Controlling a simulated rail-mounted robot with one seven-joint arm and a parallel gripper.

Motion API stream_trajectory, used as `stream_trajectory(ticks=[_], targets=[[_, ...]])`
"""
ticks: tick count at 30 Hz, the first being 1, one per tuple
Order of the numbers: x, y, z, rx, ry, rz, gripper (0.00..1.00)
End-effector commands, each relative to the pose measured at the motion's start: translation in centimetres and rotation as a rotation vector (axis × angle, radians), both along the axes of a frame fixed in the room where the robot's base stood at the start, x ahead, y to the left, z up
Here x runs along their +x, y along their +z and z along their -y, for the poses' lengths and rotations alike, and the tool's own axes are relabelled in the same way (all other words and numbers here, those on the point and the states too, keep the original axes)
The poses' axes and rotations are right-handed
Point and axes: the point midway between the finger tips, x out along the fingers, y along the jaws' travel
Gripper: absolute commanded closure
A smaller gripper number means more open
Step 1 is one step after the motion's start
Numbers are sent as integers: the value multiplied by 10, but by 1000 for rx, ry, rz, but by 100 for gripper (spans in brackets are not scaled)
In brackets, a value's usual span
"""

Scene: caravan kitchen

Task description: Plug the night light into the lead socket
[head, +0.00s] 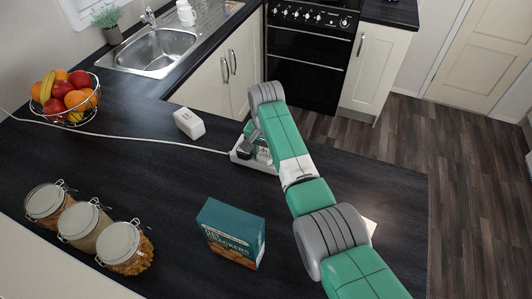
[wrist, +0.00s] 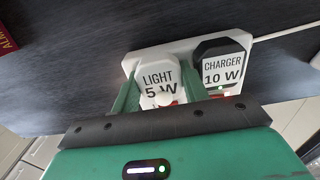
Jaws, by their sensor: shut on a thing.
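The night light, a white block labelled "LIGHT 5 W" (wrist: 158,80), sits between the two green fingers of my gripper (wrist: 160,97) in the wrist view. My gripper is shut on it. The white lead socket (wrist: 184,49) lies right behind it, and the night light covers its left part. I cannot tell whether the night light is fully seated or just above the socket. In the head view, my gripper (head: 262,150) is over the lead socket (head: 236,158), and the arm hides much of both.
A black charger labelled "CHARGER 10 W" (wrist: 222,62) stands in the socket beside the night light. A white cable (head: 130,136) runs left across the counter. A white block (head: 188,123), cracker box (head: 231,232), jars (head: 122,247) and fruit basket (head: 68,98) stand apart on the counter.

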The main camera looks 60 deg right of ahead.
Motion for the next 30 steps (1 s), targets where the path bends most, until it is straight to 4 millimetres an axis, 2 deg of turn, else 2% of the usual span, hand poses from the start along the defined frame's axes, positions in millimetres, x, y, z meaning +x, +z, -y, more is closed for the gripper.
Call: stream_trajectory(ticks=[1,2,4,8,10,11,12,18,21,25,30], targets=[[-2,-20,-3,4,0,-4,78],[-2,-20,-3,4,0,-4,52],[-2,-20,-3,4,0,-4,38],[-2,-18,-3,3,0,-3,38],[-1,-10,-2,1,1,-2,38],[-1,-4,-2,0,1,-1,32],[-1,5,-2,0,1,-2,31],[0,52,-1,-1,1,1,31],[0,67,-1,1,1,0,31],[0,76,-1,0,1,0,31],[0,77,-1,1,0,-1,31]])
